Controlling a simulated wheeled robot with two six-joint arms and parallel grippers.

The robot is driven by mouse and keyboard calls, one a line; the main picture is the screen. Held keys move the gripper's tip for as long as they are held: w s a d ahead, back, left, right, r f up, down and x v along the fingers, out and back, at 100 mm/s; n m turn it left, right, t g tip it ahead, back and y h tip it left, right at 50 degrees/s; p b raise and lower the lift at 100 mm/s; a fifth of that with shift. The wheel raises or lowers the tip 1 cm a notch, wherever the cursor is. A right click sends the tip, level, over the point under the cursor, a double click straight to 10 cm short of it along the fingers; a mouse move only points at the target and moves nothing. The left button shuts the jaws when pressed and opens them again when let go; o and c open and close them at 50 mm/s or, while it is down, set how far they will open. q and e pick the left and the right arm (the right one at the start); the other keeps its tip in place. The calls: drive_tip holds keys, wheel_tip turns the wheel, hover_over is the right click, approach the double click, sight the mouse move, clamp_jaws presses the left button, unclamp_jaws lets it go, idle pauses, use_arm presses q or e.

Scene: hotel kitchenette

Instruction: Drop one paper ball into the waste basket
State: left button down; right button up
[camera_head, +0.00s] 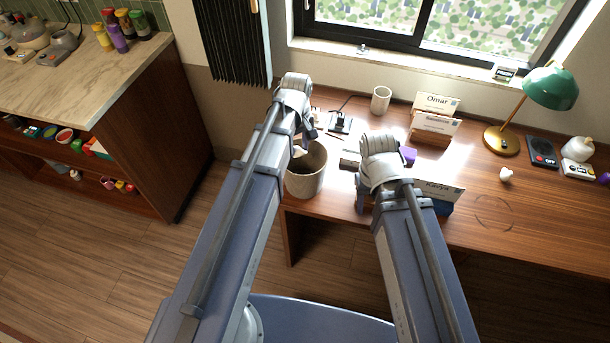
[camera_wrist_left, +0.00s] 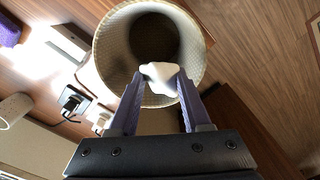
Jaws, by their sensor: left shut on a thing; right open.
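The waste basket (camera_head: 308,184), a beige round bin with an open top, stands at the left end of the wooden desk. My left gripper (camera_head: 304,145) is over its opening. In the left wrist view my left gripper (camera_wrist_left: 159,79) is shut on a white crumpled paper ball (camera_wrist_left: 159,73), seen against the opening of the basket (camera_wrist_left: 110,45). The inside of the basket is dark. Another white paper ball (camera_head: 506,175) appears to lie on the right part of the desk. My right gripper (camera_head: 364,196) is open above the desk; its fingers are partly hidden.
A counter with shelves (camera_head: 150,130) stands at left. A dark curtain (camera_head: 232,45) hangs behind.

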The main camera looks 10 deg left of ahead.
use_arm(q)
drive_tip(key=shift+f, duration=0.2)
drive_tip(key=shift+c, duration=1.4)
unclamp_jaws()
wheel_tip(320, 180, up, 8)
drive_tip(key=p, duration=0.8)
drive_tip(key=shift+f, duration=0.1)
drive_tip(key=s+d+m+y, duration=0.1)
drive_tip(key=s+d+m, duration=0.9)
drive_tip(key=s+m, duration=0.3)
drive_tip(key=shift+s+d+f+b, duration=0.25)
drive_tip(key=shift+s+b, duration=0.2)
drive_tip(key=shift+s, duration=0.25)
